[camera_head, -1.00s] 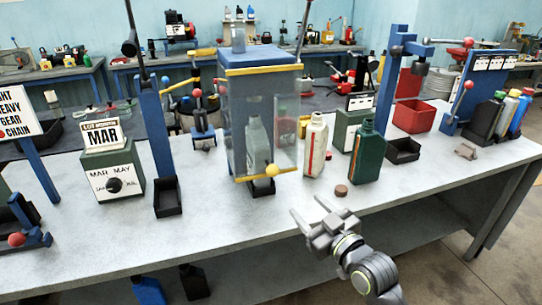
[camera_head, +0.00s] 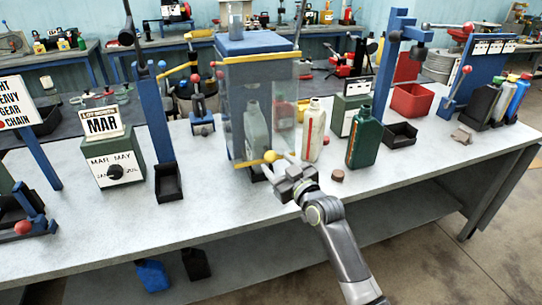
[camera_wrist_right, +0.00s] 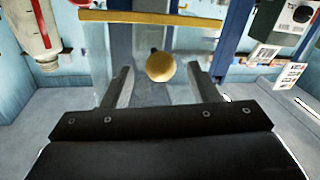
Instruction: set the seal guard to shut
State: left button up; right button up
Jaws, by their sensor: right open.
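The seal guard (camera_head: 273,108) is a clear box-like screen with yellow edge bars, on a blue frame in the middle of the bench. A yellow ball knob (camera_head: 270,156) sits on its lower yellow bar. A pale bottle (camera_head: 256,132) stands behind the screen. My right gripper (camera_head: 279,168) is open at the knob. In the right wrist view the knob (camera_wrist_right: 161,67) lies between and just beyond the two fingers (camera_wrist_right: 160,88); contact cannot be told. My left gripper is not in view.
A cream bottle (camera_head: 313,132), a green bottle (camera_head: 365,140) and a brown cap (camera_head: 337,176) stand close to the right of the guard. A blue post with a black tray (camera_head: 168,182) is to the left. The bench front is clear.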

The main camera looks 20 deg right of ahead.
aim_at(271, 158)
jog(key=shift+x, duration=2.1)
jog(key=shift+c, duration=0.3)
grip_shut()
jog(key=shift+f, duration=0.1)
